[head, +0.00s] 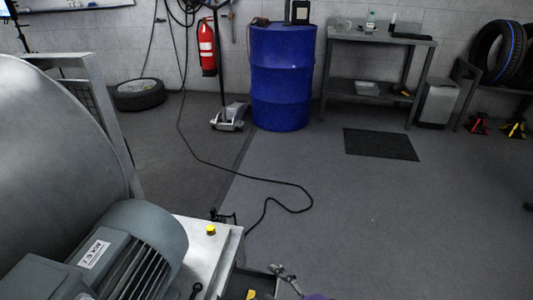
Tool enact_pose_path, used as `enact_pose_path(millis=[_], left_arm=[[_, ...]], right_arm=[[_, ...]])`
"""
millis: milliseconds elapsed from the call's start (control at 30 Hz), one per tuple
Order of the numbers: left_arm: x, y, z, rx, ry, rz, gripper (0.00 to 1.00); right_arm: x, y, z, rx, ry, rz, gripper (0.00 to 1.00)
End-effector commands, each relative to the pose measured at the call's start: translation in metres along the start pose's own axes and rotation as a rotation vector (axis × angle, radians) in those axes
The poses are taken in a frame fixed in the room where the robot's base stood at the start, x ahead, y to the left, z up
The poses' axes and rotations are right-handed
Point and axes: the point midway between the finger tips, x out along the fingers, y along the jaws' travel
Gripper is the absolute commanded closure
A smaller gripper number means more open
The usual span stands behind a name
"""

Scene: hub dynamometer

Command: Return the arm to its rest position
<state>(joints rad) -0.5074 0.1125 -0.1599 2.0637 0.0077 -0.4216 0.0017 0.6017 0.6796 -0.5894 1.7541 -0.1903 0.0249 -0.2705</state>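I cannot tell what these are. The hub dynamometer's large grey drum (55,160) fills the left side. Its grey motor (125,250) is in front of the drum, next to a light metal plate with a yellow button (211,230).
A black cable (250,178) runs across the floor to a small black fitting by the plate's corner. A blue drum (282,80), a red extinguisher (207,48), a metal bench (375,38) and tyres stand along the wall. A dark mat (380,144) lies on the otherwise open floor at right.

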Motion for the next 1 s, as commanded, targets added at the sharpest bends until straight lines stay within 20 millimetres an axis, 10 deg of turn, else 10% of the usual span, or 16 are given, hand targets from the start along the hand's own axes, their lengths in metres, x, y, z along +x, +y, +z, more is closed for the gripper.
enact_pose_path(millis=[567,1000], left_arm=[[-0.121,0.004,-0.07,-0.024,0.05,-0.001,0.6],[-0.203,0.001,-0.194,-0.034,0.221,-0.01,0.6]], right_arm=[[-0.206,-0.025,-0.039,0.905,-0.586,0.131,0.39],[-0.358,0.004,-0.109,1.205,-0.83,0.342,0.39]])
